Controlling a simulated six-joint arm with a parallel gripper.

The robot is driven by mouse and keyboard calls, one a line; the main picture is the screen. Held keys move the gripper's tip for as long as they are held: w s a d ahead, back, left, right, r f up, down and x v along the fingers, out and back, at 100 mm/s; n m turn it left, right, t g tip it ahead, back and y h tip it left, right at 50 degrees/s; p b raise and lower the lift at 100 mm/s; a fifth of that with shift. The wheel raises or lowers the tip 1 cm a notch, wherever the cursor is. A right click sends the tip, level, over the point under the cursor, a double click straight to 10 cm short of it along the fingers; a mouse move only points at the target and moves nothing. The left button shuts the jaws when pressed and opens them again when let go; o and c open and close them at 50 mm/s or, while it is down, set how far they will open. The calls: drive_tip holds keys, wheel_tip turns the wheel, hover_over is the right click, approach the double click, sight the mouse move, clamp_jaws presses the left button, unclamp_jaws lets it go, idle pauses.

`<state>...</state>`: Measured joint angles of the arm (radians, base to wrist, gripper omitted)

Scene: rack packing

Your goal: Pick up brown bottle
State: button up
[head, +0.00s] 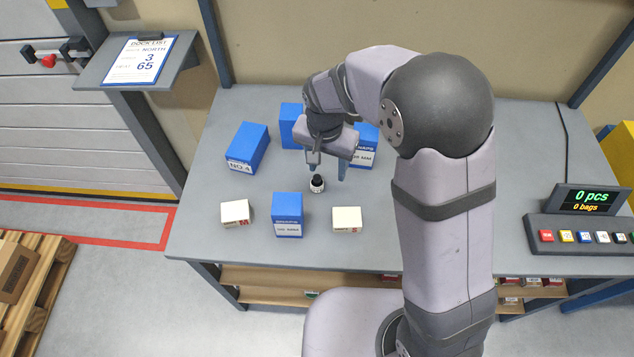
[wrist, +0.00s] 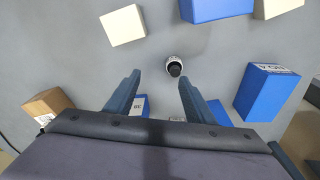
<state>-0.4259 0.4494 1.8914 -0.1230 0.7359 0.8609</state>
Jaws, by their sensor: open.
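A small dark bottle with a black cap and a white label (head: 317,184) stands upright on the grey table, and its brown colour is hard to make out. It also shows in the wrist view (wrist: 174,66), just beyond the fingertips. My gripper (head: 328,172) is open and empty above the table, close to the bottle. In the wrist view its two fingers (wrist: 158,78) are spread apart, with the bottle ahead of the gap and nearer the right finger. I see no contact between them.
Blue boxes stand at the left (head: 247,148), front (head: 287,214) and behind my gripper (head: 365,146). Small white boxes lie at front left (head: 236,213) and front right (head: 346,219). A brown box (wrist: 48,104) shows in the wrist view. A button panel (head: 580,230) is at the right.

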sight(317, 177)
drive_tip(key=a, duration=0.1)
drive_tip(key=w+a+f, duration=0.1)
drive_tip(key=shift+w+a, duration=0.1)
drive_tip(key=shift+a, duration=0.25)
drive_tip(key=shift+w+d+f+m+p, duration=0.1)
drive_tip(key=shift+f+m+p, duration=0.2)
drive_tip(key=shift+f+p, duration=0.8)
drive_tip(key=shift+w+f+p, duration=0.15)
drive_tip(key=shift+f+p, duration=0.05)
drive_tip(key=shift+f, duration=1.05)
drive_tip(key=shift+w+f+p, duration=0.1)
drive_tip(key=shift+f+p, duration=0.05)
drive_tip(key=shift+f, duration=1.1)
drive_tip(key=c, duration=1.2)
